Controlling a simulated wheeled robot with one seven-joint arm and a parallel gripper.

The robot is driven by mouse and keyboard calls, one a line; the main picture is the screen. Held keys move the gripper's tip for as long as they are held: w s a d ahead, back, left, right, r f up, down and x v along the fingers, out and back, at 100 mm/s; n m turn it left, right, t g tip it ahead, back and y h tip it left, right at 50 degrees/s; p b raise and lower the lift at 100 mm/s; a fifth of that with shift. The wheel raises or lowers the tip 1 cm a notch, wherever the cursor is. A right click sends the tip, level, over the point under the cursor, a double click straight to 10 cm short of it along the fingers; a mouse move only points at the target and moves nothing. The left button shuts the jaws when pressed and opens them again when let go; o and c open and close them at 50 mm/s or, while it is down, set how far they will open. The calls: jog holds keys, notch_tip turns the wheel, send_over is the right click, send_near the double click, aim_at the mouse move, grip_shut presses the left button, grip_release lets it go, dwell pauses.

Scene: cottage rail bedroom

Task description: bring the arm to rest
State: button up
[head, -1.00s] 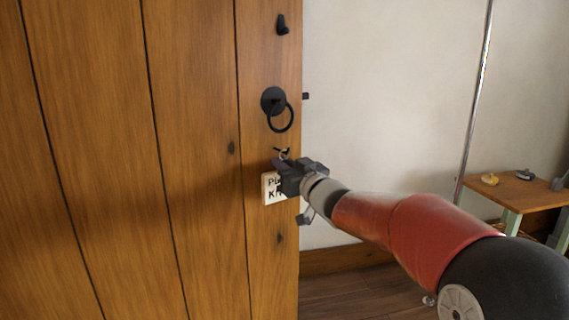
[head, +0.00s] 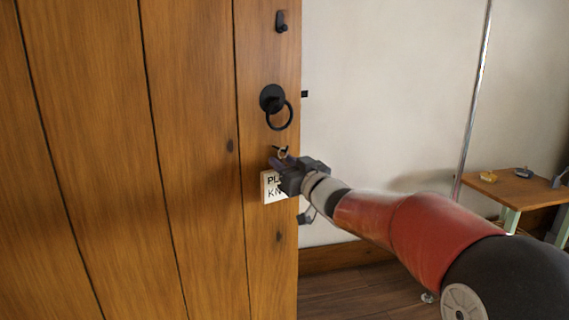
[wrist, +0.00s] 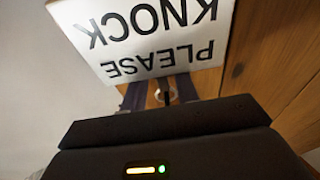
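A white sign reading "PLEASE KNOCK" hangs on the wooden door (head: 190,120), partly behind my gripper in the head view (head: 270,187). The sign (wrist: 150,35) appears upside down in the wrist view. A small dark hook with a brass-coloured ring (head: 281,153) is just above the sign. My gripper (head: 279,163) is at the door, close to the hook and the sign's top edge. In the wrist view its two dark fingers (wrist: 159,93) stand apart, with a small dark piece and door wood showing between them. Whether the fingers touch the sign cannot be told.
A black ring handle (head: 278,108) and a black hook (head: 281,22) are higher on the door. A low wooden table (head: 515,188) with small items stands at the right. A thin metal pole (head: 473,100) stands before the pale wall.

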jog(key=s+d+f+m+g+h, duration=0.1)
jog(key=s+d+f+m+h, duration=0.25)
jog(key=s+d+h, duration=0.4)
jog(key=s+d+f+m+g+h, duration=0.1)
jog(key=s+d+f+m+h, duration=0.3)
jog(key=s+d, duration=0.65)
jog(key=s+d+f+g, duration=0.1)
jog(key=s+f+g, duration=0.3)
jog(key=s, duration=0.6)
jog(key=s+d+f+g, duration=0.1)
jog(key=s+f+g, duration=0.2)
jog(key=s+f, duration=0.5)
jog(key=shift+s+g+b, duration=0.35)
jog(key=shift+s+g, duration=0.05)
jog(key=shift+s, duration=0.85)
